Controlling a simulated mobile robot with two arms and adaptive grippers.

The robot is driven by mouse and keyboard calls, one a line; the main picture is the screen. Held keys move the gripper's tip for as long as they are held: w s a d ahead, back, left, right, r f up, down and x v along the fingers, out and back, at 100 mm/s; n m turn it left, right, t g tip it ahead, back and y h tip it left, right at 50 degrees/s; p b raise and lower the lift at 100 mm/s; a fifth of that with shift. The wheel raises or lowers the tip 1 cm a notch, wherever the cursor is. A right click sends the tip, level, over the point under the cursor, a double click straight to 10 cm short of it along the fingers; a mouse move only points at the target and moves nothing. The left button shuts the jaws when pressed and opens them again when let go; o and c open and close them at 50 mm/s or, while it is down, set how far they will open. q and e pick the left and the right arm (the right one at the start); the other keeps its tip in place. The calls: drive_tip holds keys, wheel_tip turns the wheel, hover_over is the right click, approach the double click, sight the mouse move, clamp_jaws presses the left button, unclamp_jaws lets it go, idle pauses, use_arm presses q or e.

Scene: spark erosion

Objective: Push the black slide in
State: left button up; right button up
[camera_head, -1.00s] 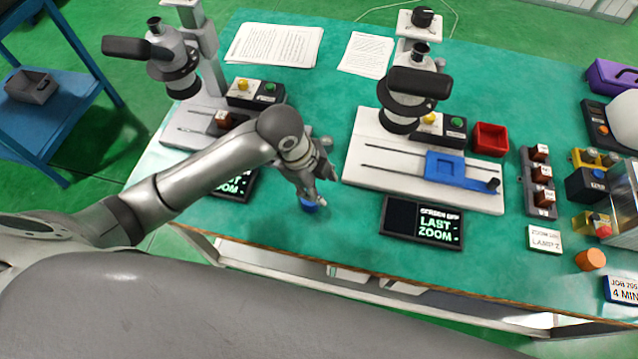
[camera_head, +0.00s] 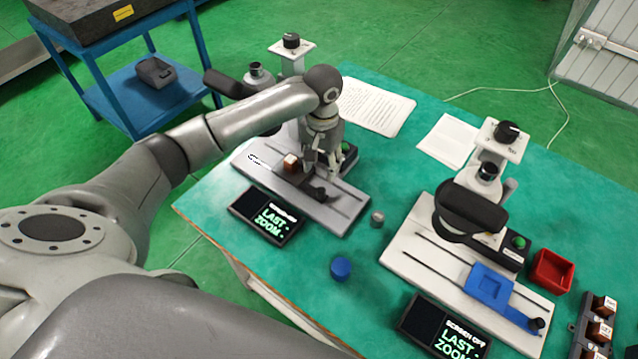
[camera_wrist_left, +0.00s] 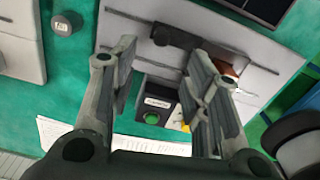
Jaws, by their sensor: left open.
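The black slide (camera_head: 298,180) lies on the light base plate (camera_head: 345,205) of the left microscope, with its dark knob (camera_head: 318,194) toward the right. A small copper-and-white block (camera_head: 291,162) sits at the slide's left part. My left gripper (camera_head: 320,168) is open and empty, pointing down over the plate behind the slide and knob. In the left wrist view its two fingers (camera_wrist_left: 160,62) are spread apart. There the slide (camera_wrist_left: 192,40) and its knob (camera_wrist_left: 162,34) show beyond the fingertips, and a finger partly hides the block. I cannot tell whether a finger touches the slide.
A small screen (camera_head: 266,215) stands before the plate. A grey cylinder (camera_head: 377,219) and a blue cap (camera_head: 341,268) stand to the right on the green table. A second microscope with a blue slide (camera_head: 489,285) and a red tray (camera_head: 551,272) are farther right.

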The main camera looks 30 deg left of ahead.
sight(321, 189)
use_arm(q)
drive_tip(key=shift+a+f, duration=0.15)
drive_tip(key=shift+f, duration=0.25)
wheel_tip(321, 189, down, 8)
drive_tip(key=shift+f+p, duration=0.25)
drive_tip(key=shift+p, duration=0.4)
drive_tip(key=shift+f, duration=0.7)
use_arm(e)
drive_tip(key=shift+s+a+r, duration=0.35)
drive_tip(key=shift+s+r, duration=0.2)
drive_tip(key=shift+r, duration=0.15)
use_arm(q)
clamp_jaws()
use_arm(e)
drive_tip(key=shift+d, duration=0.1)
